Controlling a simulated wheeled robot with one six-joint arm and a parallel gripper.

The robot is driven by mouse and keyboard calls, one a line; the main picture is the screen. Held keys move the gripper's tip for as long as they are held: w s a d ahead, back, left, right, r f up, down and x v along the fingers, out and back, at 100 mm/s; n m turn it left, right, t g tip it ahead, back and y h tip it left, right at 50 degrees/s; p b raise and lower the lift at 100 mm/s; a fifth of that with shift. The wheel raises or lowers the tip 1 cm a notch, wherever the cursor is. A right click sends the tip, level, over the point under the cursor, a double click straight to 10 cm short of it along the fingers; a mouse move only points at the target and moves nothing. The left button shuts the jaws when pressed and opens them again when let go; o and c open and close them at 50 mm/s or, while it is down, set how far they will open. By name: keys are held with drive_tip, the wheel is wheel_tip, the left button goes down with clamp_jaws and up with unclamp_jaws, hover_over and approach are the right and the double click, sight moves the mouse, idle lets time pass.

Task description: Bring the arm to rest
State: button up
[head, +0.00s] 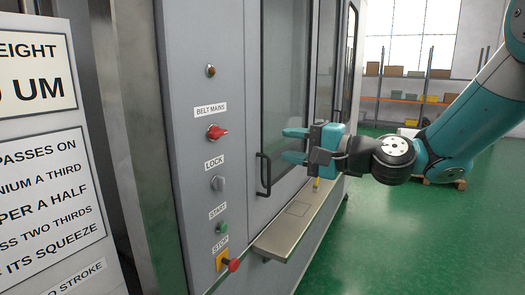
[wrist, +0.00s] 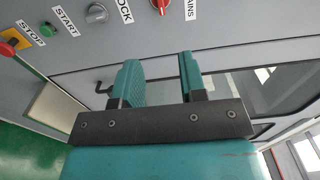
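My gripper (head: 296,145) is open and empty in the head view, its teal fingers pointing left toward the machine front. My teal arm comes in from the right. In the wrist view my gripper (wrist: 161,82) shows two teal fingers apart with nothing between them. Beyond the fingers is the grey machine panel, and a clear gap seems to lie between fingertips and panel. The fingers are near the height of the black door handle (head: 263,175), to its upper right in the head view. I cannot tell the exact distance to it.
The panel carries a red belt mains switch (head: 216,132), a grey lock knob (head: 217,183), a green start button (head: 222,228) and a red stop button (head: 233,265). A metal ledge (head: 270,243) juts out below the door. Green floor (head: 400,250) is open at right.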

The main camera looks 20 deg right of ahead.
drive_tip(key=s+a+f+n+g+h+b, duration=0.1)
drive_tip(key=s+a+f+n+g, duration=0.35)
drive_tip(key=s, duration=0.25)
drive_tip(key=s+a+f+n+g+h+b, duration=0.1)
drive_tip(key=s+a+f+n+g+h, duration=0.1)
drive_tip(key=s+a+f+n+g, duration=0.35)
drive_tip(key=s+d+f+n+g+h, duration=0.1)
drive_tip(key=s+d+f+n+h, duration=0.1)
drive_tip(key=s, duration=0.4)
drive_tip(key=s+d+f+n+g+h, duration=0.1)
drive_tip(key=s+d+f+n+h, duration=0.1)
drive_tip(key=s, duration=0.5)
drive_tip(key=shift+s+d+n+g+h+b, duration=0.15)
drive_tip(key=shift+d+n+g+h+b, duration=0.2)
drive_tip(key=shift+n+h, duration=0.6)
drive_tip(key=shift+a, duration=0.1)
